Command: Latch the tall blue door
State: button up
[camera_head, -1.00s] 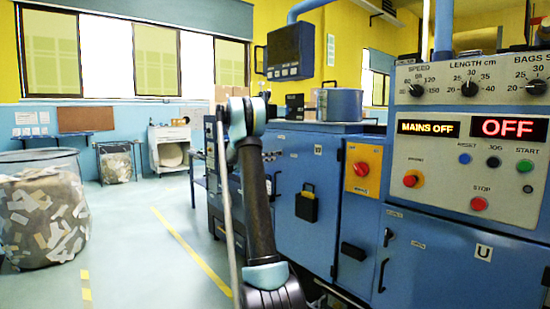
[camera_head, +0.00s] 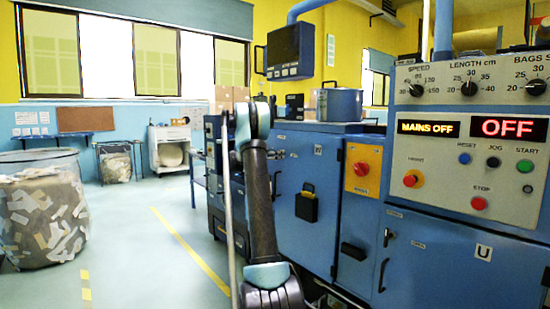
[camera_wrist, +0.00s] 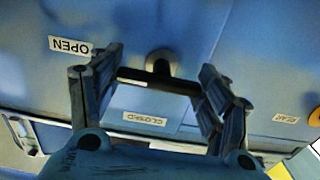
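In the wrist view, a blue door surface (camera_wrist: 160,25) fills the upper part. A dark lever handle (camera_wrist: 158,82) on a round pivot stands out from it, near upside-down labels OPEN (camera_wrist: 70,46) and CLOSED (camera_wrist: 144,119). My gripper (camera_wrist: 162,66) is open, its fingers apart at the two ends of the lever; I cannot tell whether they touch it. In the head view, a blue door panel (camera_head: 298,165) with a dark handle (camera_head: 275,185) shows beside my arm, which hides its left part. My gripper's fingers are hidden there.
The control cabinet (camera_head: 470,255) stands at the right, with its display reading MAINS OFF and OFF. An orange switch panel (camera_head: 362,168) and a black box (camera_head: 306,204) sit on the machine front. A clear bin of scraps (camera_head: 42,210) stands left; the floor between is free.

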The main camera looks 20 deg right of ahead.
jog(key=shift+c, duration=0.7)
jog(key=n, duration=0.3)
jog(key=shift+w+n, duration=0.15)
jog(key=shift+n, duration=0.15)
jog(key=n, duration=0.5)
jog(key=shift+w+a+n, duration=0.1)
jog(key=shift+n, duration=0.2)
jog(key=n, duration=0.4)
jog(key=shift+a+n, duration=0.1)
jog(key=shift+n, duration=2.3)
jog(key=shift+f, duration=0.1)
jog(key=o, duration=1.1)
jog(key=shift+w+f, duration=0.1)
